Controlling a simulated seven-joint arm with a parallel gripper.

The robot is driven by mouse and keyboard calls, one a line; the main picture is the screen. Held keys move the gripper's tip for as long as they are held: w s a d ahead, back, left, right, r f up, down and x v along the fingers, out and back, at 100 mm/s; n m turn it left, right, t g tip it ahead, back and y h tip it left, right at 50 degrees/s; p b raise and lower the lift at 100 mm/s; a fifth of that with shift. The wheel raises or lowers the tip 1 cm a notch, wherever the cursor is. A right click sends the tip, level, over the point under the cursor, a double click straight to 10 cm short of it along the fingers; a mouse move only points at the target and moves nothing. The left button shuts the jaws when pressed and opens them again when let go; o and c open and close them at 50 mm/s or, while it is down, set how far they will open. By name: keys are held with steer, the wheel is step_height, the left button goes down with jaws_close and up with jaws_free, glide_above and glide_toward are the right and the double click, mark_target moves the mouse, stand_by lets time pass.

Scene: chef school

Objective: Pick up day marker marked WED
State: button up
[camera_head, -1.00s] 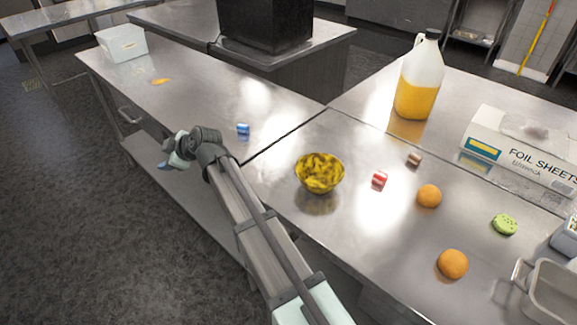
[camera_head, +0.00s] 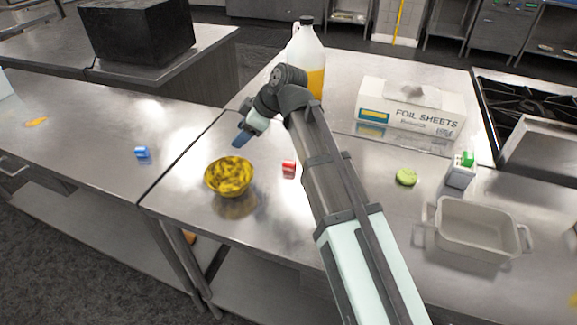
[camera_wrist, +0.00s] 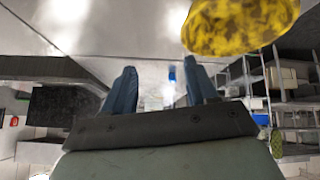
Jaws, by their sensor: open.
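Small cylinder-like markers lie on the steel counter, and their lettering is too small to read, so I cannot tell which says WED. A blue marker (camera_head: 142,152) lies left of the counter seam. A red marker (camera_head: 289,169) lies right of the patterned bowl, beside my arm. In the wrist view a small blue thing (camera_wrist: 172,75) shows between the fingers, beyond them. My gripper (camera_head: 243,138) is open and empty above the counter, behind the bowl; its two fingers also show apart in the wrist view (camera_wrist: 161,82). The brown marker seen earlier is out of sight.
The yellow-black bowl (camera_head: 229,178) stands near the gripper and shows in the wrist view (camera_wrist: 240,22). A juice jug (camera_head: 307,55) and foil box (camera_head: 410,108) stand behind my arm. A green round item (camera_head: 406,177) and grey dish (camera_head: 478,231) are at right.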

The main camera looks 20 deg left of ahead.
steer(key=w+d+r+m+h, duration=0.1)
steer(key=w+d+m, duration=0.1)
steer(key=d, duration=0.7)
steer(key=w+d+r+m+h, duration=0.1)
steer(key=w+d+r, duration=0.1)
steer(key=d, duration=0.8)
glide_above(291, 162)
steer(key=d, duration=0.3)
step_height(291, 162, down, 8)
steer(key=shift+w+a+r, duration=0.1)
steer(key=shift+a+r, duration=0.05)
steer(key=shift+r, duration=0.05)
steer(key=shift+x, duration=2.6)
steer(key=c, duration=1.1)
